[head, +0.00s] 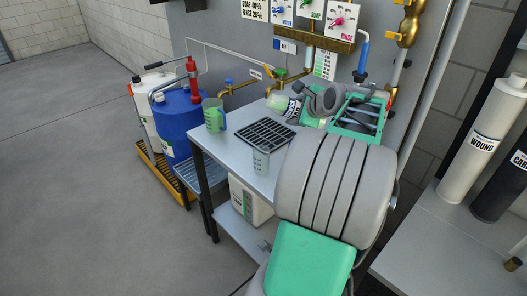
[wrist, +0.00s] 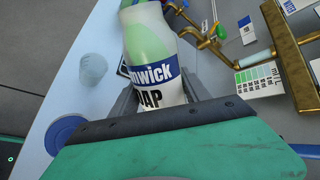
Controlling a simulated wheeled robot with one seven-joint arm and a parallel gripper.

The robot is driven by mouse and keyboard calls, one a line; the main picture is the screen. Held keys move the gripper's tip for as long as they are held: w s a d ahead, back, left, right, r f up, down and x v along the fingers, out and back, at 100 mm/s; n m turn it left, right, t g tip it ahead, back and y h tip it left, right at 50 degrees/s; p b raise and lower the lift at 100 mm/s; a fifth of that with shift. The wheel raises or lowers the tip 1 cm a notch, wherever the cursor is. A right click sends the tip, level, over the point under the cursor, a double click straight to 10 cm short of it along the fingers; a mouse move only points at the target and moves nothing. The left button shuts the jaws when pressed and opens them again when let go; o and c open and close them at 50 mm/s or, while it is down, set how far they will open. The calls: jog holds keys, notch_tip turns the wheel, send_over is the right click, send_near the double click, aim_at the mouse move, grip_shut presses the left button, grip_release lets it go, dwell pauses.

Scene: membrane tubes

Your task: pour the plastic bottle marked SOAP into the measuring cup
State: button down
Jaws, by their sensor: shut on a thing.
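My gripper (head: 303,102) is shut on the white and pale green plastic bottle (wrist: 155,65). In the wrist view its blue and white label reads "...nwick" and "...AP"; its top end is cut off by the frame edge. In the head view the bottle (head: 293,109) is tilted to the left above the back of the bench, partly hidden by my gripper. The clear measuring cup (head: 261,161) stands upright on the bench, nearer the front than the bottle and apart from it. The cup also shows in the wrist view (wrist: 92,70), left of the bottle.
A black grate (head: 265,134) lies on the bench (head: 235,156) behind the cup. A green jug (head: 213,116) stands at the left corner. Brass pipes and taps (head: 240,86) run along the back wall.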

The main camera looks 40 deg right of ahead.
jog(key=shift+n+g+h+b, duration=0.4)
jog(key=shift+b, duration=1.05)
dwell(0.6)
dwell(0.9)
